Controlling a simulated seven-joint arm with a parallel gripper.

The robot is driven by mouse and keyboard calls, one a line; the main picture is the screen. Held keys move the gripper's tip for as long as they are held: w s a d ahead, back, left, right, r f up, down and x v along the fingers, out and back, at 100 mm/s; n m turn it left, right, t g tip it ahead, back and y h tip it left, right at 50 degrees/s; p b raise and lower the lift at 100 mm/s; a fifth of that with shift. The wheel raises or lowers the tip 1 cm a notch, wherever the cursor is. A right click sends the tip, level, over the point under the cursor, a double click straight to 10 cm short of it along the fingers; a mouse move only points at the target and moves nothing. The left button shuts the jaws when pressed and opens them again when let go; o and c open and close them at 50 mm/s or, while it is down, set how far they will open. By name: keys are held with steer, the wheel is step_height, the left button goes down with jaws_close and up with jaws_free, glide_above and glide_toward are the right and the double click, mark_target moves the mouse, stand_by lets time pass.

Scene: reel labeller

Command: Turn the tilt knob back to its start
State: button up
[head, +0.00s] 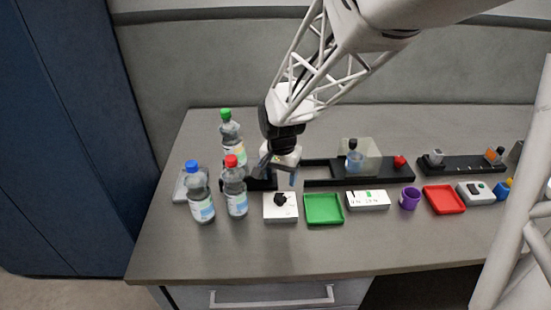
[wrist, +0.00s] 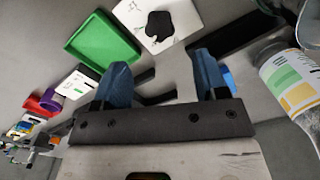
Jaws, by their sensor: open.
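A black knob (head: 280,199) sits on a white square plate (head: 281,215) near the front of the table, left of the green tray. In the wrist view the knob (wrist: 159,26) shows as a black lobed shape on the white plate (wrist: 184,14), beyond my fingertips. Its marks are too small to read. My gripper (head: 278,170) is above the table, behind and above the knob in the head view, apart from it. In the wrist view my gripper (wrist: 160,72) has its two blue fingers spread, with nothing between them.
Bottles with blue (head: 200,196), red (head: 235,189) and green (head: 231,135) caps stand left of the knob. A green tray (head: 323,222) and white labelled box (head: 367,204) lie to its right. A black rail (head: 345,182) runs behind. The front table strip is clear.

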mark_target(280, 196)
steer(key=shift+f, duration=0.1)
steer(key=shift+f, duration=3.8)
steer(key=c, duration=0.9)
